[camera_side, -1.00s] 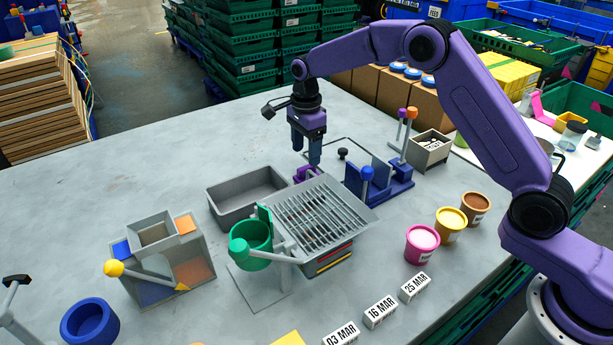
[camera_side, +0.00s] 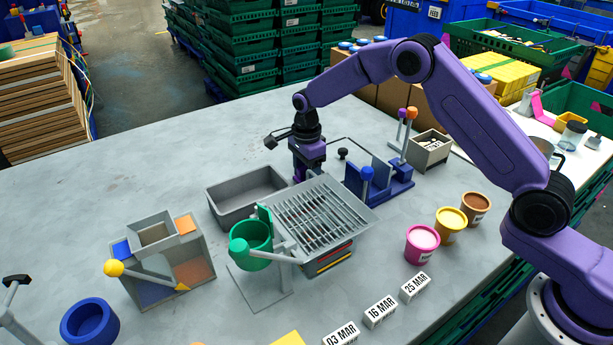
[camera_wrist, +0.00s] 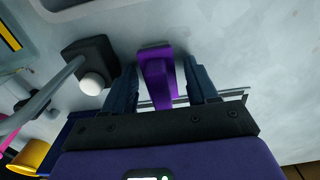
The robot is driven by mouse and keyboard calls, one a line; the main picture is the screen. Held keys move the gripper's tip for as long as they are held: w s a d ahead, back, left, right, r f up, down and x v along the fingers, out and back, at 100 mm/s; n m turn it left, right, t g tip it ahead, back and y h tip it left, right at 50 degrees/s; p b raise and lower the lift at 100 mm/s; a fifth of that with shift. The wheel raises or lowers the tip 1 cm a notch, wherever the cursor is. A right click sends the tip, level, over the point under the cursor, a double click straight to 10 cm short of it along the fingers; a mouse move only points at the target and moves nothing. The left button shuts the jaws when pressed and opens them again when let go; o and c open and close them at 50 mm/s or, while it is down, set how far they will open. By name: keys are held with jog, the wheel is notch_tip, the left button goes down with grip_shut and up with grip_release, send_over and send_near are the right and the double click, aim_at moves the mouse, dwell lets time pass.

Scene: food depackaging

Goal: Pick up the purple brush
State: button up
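The purple brush (camera_wrist: 157,72) shows in the wrist view, between the two dark fingers of my gripper (camera_wrist: 162,88). A gap shows on each side of it, so the fingers are open around the brush and not visibly pressing on it. In the side view my gripper (camera_side: 308,172) is low, just behind the grey slatted rack. There the brush is largely hidden by the gripper and rack.
The slatted rack (camera_side: 320,212) and a grey bin (camera_side: 232,203) stand close to the gripper. A blue holder (camera_side: 384,184) is to the right. A black block (camera_wrist: 90,58) with a white ball lies left of the fingers in the wrist view.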

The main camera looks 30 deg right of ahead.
aim_at(306, 167)
grip_shut()
notch_tip(306, 167, up, 10)
jog(key=shift+r, duration=0.1)
dwell(0.4)
jog(key=c, duration=0.6)
grip_release()
jog(key=shift+c, duration=0.7)
